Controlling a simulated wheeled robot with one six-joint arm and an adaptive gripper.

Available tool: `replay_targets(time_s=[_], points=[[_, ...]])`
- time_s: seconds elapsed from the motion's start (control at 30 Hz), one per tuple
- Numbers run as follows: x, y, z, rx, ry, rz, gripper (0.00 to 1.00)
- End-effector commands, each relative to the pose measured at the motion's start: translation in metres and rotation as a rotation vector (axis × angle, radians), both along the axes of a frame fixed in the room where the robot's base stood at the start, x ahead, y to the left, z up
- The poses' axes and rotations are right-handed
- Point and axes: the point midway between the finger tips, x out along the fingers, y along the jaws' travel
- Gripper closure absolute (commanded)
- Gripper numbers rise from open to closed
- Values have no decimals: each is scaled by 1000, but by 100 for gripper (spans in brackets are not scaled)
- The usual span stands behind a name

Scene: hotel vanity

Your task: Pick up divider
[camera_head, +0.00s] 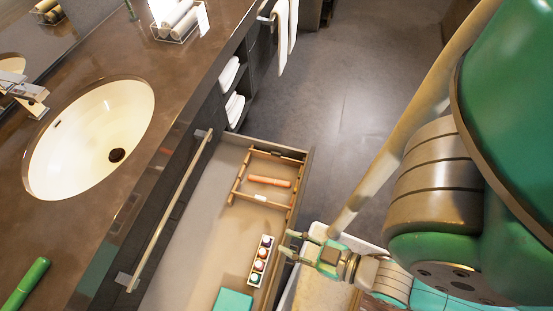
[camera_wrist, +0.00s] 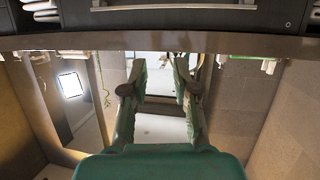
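The divider (camera_head: 263,199) is a light wooden frame lying in the open drawer (camera_head: 205,228), at the drawer's upper right corner in the head view. An orange-red stick-like item (camera_head: 269,181) lies inside its outline. My gripper (camera_head: 292,245) is open and empty beside the drawer's right edge, below the divider in the picture and apart from it. The wrist view shows my two fingers (camera_wrist: 160,78) spread with nothing between them. I cannot make out the divider in the wrist view.
In the drawer are a white tray of small coloured round items (camera_head: 261,261) and a teal box (camera_head: 232,301). A white-rimmed bin (camera_head: 349,240) stands beneath my gripper. The counter has a sink (camera_head: 90,140) and a green tube (camera_head: 25,284). Floor beyond the drawer is clear.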

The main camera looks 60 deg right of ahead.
Motion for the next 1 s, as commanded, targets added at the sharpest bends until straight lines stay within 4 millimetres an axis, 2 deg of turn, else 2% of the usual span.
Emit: replay_targets(time_s=[0.2, 0.5, 0.67, 0.8, 1.0], points=[[34, -20, -90, -83, 143, -66, 71], [88, -60, -199, -167, 364, -118, 71], [118, -90, -245, -192, 484, -127, 71], [145, -121, -278, -202, 585, -126, 71], [180, -174, -311, -201, 725, -109, 71]])
